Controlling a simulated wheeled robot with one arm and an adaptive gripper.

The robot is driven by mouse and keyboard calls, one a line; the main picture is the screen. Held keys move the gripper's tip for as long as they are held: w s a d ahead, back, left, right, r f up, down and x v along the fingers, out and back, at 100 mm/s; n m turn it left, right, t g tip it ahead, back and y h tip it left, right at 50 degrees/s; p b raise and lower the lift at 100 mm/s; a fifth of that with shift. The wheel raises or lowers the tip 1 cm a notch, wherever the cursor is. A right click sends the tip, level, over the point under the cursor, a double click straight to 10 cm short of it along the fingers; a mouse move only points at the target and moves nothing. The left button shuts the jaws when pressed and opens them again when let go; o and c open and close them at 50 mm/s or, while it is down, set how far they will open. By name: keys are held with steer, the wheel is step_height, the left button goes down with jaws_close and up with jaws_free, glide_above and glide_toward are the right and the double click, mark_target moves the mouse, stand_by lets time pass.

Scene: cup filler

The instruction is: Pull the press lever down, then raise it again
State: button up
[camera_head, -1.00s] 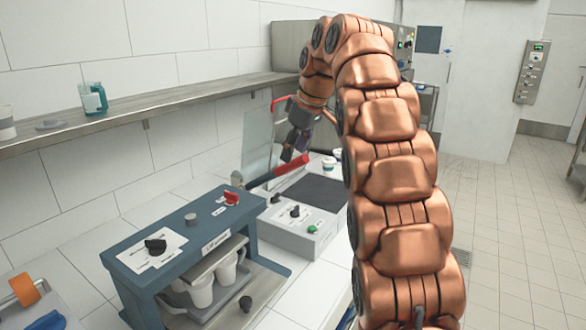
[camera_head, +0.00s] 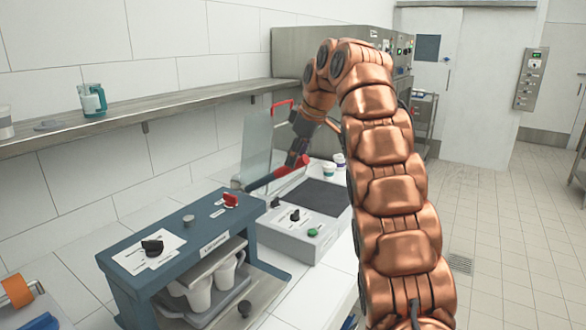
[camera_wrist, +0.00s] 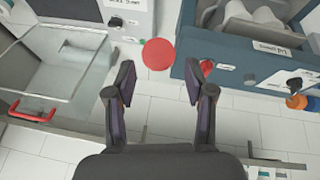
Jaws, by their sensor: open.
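The press lever with its red grip (camera_head: 288,169) slants up to the right behind the blue machine (camera_head: 180,243). My gripper (camera_head: 295,160) is at the upper end of the red grip and partly covers it. In the wrist view my gripper (camera_wrist: 160,82) is open and empty. A round red end (camera_wrist: 158,54), apparently the grip seen end-on, lies in line with the gap, just beyond the fingertips. I cannot tell whether a finger touches it. Two white cups (camera_head: 199,292) stand inside the blue machine.
A grey unit (camera_head: 300,240) with a dark plate, knobs and a green button stands beside the blue machine. A clear panel (camera_head: 256,145) and a red handle (camera_wrist: 32,112) are close by. Small lidded cups (camera_head: 329,168) stand behind. A shelf (camera_head: 150,103) runs along the wall.

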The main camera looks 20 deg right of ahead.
mark_target(272, 177)
steer(key=shift+p+x, duration=0.3)
steer(key=shift+x, duration=1.8)
jaws_close()
